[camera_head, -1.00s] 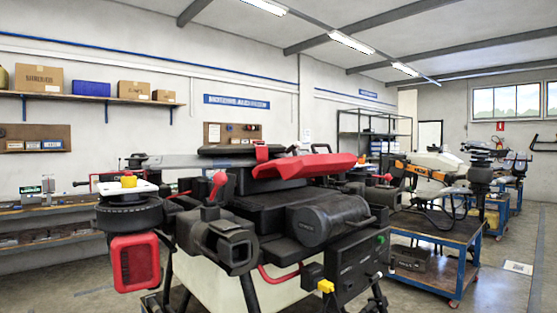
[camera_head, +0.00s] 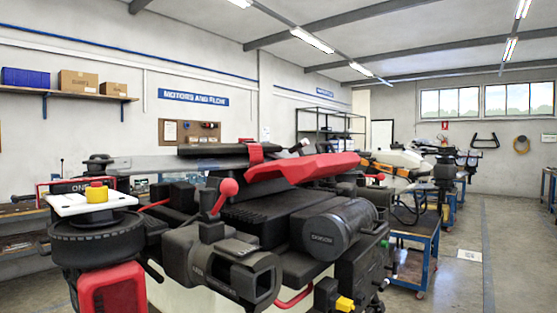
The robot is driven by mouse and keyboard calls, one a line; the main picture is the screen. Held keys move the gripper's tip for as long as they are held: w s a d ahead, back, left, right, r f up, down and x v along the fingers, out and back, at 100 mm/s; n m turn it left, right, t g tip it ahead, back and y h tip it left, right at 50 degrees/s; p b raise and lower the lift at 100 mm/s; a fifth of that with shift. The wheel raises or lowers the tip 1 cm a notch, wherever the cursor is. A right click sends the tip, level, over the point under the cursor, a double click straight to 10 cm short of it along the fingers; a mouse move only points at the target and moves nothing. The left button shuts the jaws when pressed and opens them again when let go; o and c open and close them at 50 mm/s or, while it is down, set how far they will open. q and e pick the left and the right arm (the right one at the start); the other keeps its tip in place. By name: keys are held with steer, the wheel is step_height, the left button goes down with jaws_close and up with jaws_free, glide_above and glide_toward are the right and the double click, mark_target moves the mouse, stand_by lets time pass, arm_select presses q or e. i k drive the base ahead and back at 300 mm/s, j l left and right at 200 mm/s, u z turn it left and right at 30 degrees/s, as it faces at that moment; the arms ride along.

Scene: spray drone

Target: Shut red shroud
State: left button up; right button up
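The red shroud (camera_head: 303,167) is a long red panel on top of the large black spray drone (camera_head: 270,215), in the middle of the head view. It lies tilted. Its underside is mostly hidden, so I cannot tell how far it stands from the body below. A red band (camera_head: 256,153) crosses a dark part just behind it. A red-knobbed lever (camera_head: 226,189) stands in front of it to the left. Neither of my grippers is in view.
A black round unit with a yellow button (camera_head: 97,192) on its white top stands at the left. A blue trolley (camera_head: 416,255) stands right of the drone. Open floor (camera_head: 465,270) lies at the far right.

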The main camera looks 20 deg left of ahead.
mark_target(301, 169)
steer(key=i+j, duration=0.1)
steer(key=j, duration=1.4)
steer(key=i+l+u, duration=0.2)
steer(key=l, duration=0.15)
steer(key=k+j, duration=0.05)
steer(key=k, duration=0.05)
